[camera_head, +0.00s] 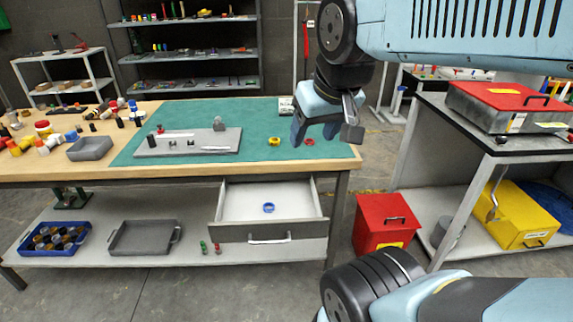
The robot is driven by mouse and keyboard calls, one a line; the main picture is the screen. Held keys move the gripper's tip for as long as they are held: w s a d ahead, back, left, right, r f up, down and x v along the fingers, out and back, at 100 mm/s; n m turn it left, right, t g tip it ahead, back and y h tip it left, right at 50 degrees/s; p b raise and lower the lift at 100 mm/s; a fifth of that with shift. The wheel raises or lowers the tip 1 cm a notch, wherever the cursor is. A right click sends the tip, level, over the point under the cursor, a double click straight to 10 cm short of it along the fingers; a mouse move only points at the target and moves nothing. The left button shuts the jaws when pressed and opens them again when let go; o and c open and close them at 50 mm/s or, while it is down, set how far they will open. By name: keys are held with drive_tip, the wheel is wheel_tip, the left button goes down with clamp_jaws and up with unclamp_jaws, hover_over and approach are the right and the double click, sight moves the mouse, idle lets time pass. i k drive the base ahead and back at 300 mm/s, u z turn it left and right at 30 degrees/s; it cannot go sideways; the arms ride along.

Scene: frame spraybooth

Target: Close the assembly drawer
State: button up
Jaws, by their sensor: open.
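The assembly drawer (234,233) hangs under the wooden workbench (180,170) and is pulled out. It has a white interior, a grey front and a light bar handle (269,241). A blue ring (268,207) lies inside it. My gripper (326,134) is open, with its fingers pointing down. It appears above the right part of the green mat, up and to the right of the drawer, apart from the handle.
The green mat (255,125) bears a grey fixture plate (190,148), a yellow ring (275,141) and a red ring (309,142). A red bin (383,222) stands on the floor right of the bench. A cart (425,100) stands farther right. Floor before the drawer looks clear.

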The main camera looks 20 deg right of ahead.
sight(241, 217)
drive_tip(key=u, duration=0.65)
drive_tip(key=k, duration=1.2)
drive_tip(key=z, duration=0.7)
drive_tip(key=i, duration=1)
drive_tip(key=u, duration=0.1)
